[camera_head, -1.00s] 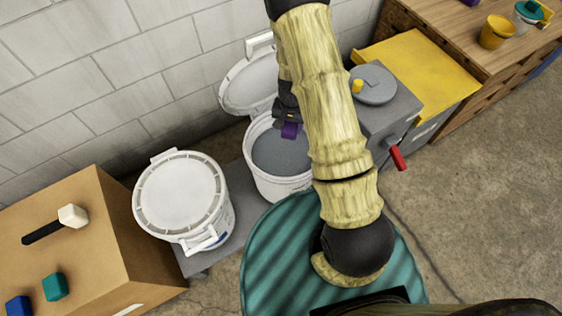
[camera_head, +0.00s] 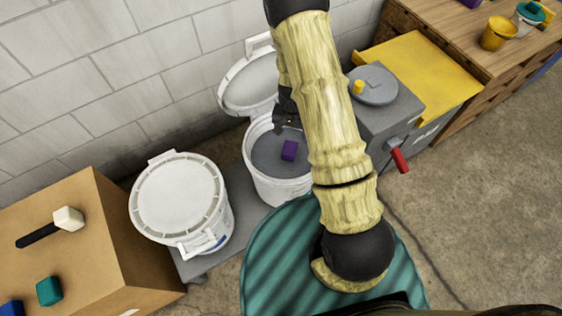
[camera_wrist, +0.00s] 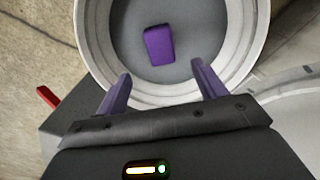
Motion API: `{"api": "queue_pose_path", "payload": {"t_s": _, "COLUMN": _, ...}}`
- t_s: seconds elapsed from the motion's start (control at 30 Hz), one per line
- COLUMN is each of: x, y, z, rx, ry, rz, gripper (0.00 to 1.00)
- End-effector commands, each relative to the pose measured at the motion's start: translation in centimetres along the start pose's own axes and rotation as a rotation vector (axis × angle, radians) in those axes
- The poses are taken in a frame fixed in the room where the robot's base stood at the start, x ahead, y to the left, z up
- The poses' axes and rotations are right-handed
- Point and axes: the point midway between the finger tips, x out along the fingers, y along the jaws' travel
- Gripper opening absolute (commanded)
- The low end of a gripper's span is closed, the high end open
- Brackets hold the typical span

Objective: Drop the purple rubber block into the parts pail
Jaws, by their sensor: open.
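The purple rubber block (camera_head: 289,150) is inside the open white pail (camera_head: 262,187), over its grey inside. In the wrist view the block (camera_wrist: 158,44) shows between and beyond the fingertips, apart from them, within the rim of the pail (camera_wrist: 248,45). I cannot tell whether it rests on the bottom or is still falling. The pail's lid (camera_head: 250,84) stands raised at the back.
A closed white pail (camera_head: 178,195) stands to the left. A cardboard-coloured box (camera_head: 75,255) carries a mallet (camera_head: 66,219) and a teal block (camera_head: 49,291). At right are a grey machine with a red handle (camera_head: 399,160) and a bench with a yellow cup (camera_head: 498,33).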

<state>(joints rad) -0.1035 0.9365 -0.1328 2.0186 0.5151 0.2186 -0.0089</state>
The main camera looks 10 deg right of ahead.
Motion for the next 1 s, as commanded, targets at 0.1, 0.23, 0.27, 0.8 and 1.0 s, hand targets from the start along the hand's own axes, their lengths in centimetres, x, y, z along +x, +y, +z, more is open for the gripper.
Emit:
{"api": "queue_pose_path", "payload": {"t_s": 0.1, "x": -0.6, "y": 0.0, "z": 0.0, "rx": -0.001, "ry": 0.001, "rz": -0.001, "gripper": 0.70}}
{"api": "queue_pose_path", "payload": {"t_s": 0.23, "x": -2.2, "y": 0.0, "z": -0.1, "rx": 0.000, "ry": 0.003, "rz": -0.001, "gripper": 0.70}}
{"api": "queue_pose_path", "payload": {"t_s": 0.27, "x": -2.7, "y": 0.0, "z": -0.1, "rx": 0.000, "ry": 0.003, "rz": -0.001, "gripper": 0.70}}
{"api": "queue_pose_path", "payload": {"t_s": 0.8, "x": -13.5, "y": -0.1, "z": -0.1, "rx": -0.001, "ry": 0.004, "rz": -0.002, "gripper": 0.70}}
{"api": "queue_pose_path", "payload": {"t_s": 1.0, "x": -16.6, "y": -0.1, "z": -0.1, "rx": -0.002, "ry": 0.003, "rz": -0.001, "gripper": 0.70}}
